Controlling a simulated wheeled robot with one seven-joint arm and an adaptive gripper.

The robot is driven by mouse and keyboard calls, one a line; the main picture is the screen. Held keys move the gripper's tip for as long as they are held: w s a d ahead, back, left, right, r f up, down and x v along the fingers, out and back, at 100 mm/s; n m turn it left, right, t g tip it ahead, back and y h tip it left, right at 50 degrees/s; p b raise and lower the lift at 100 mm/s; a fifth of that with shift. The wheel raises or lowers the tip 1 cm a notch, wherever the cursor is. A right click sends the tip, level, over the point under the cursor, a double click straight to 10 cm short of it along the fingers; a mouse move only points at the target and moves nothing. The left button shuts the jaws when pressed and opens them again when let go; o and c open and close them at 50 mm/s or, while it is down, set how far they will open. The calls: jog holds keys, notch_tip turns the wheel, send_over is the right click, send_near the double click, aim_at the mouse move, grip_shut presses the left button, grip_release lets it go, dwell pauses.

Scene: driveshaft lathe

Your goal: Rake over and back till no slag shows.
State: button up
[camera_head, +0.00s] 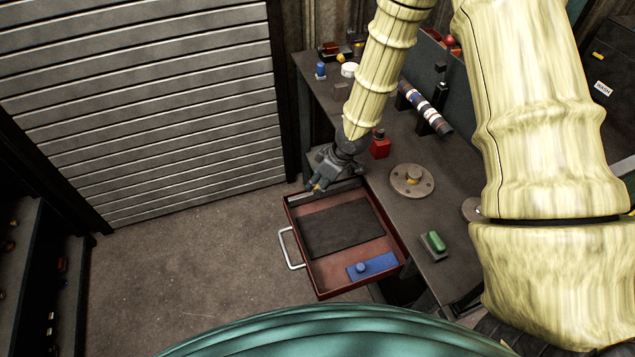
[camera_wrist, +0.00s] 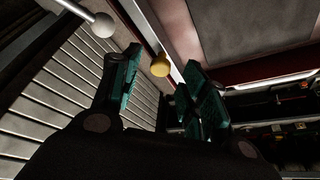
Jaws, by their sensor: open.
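My gripper (camera_head: 318,186) is over the far left corner of an open red-brown drawer (camera_head: 333,287) in the head view. In the wrist view its two teal-padded fingers (camera_wrist: 168,92) stand apart with nothing clearly held. A small yellow round end (camera_wrist: 160,66) shows between and beyond them; I cannot tell what it belongs to. A pale ball-ended rod (camera_wrist: 103,25) shows at the upper left of that view. The drawer holds a dark flat panel (camera_head: 343,228) and a blue plate with a knob (camera_head: 380,265). I cannot make out a rake or slag.
The drawer's pale handle (camera_head: 289,248) faces left over open floor (camera_head: 190,262). On the dark bench stand a red bottle (camera_head: 380,147), a round flanged disc (camera_head: 411,181), a green-topped block (camera_head: 434,242) and a banded shaft on supports (camera_head: 425,108). A slatted shutter (camera_head: 150,100) is behind.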

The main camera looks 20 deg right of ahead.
jog(key=shift+x, duration=0.95)
grip_shut()
